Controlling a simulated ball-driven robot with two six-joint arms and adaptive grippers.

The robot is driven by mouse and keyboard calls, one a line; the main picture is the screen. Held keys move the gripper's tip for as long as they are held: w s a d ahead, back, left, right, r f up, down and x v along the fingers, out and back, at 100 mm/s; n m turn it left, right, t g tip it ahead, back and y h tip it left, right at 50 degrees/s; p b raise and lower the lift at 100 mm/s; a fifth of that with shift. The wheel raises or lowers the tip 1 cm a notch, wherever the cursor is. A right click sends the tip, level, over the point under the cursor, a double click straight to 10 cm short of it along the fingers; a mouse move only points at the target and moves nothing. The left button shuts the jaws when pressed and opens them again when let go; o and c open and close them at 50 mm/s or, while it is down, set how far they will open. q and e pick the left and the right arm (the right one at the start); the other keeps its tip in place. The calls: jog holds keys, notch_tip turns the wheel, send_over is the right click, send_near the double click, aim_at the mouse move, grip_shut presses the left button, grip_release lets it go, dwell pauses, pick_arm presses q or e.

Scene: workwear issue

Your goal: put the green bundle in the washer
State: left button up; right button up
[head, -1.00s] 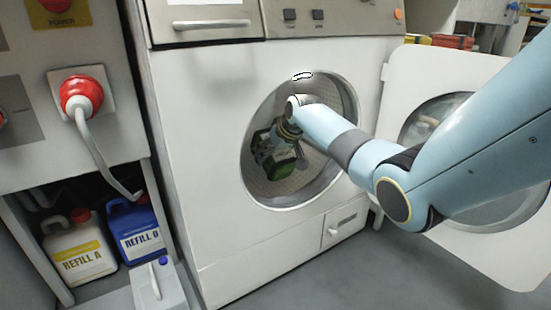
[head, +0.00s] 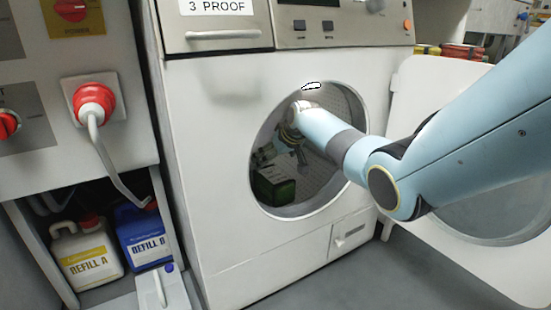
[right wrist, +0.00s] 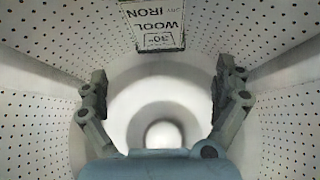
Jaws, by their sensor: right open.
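The washer (head: 225,130) stands in the middle of the head view with its round opening uncovered. The green bundle (head: 274,188) lies low inside the drum, left of my gripper. My left gripper is not in view.
The washer door (head: 425,90) hangs open at the right, behind my right arm. Two refill jugs, white (head: 85,252) and blue (head: 142,238), stand in the low bay at left. A red plug (head: 94,103) and its cable are above them. The opening's rim surrounds my arm.

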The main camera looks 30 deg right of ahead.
jog(key=s+d+r, duration=0.1)
jog(key=s+r, duration=0.3)
jog(key=s, duration=1.1)
jog(key=shift+d, duration=0.1)
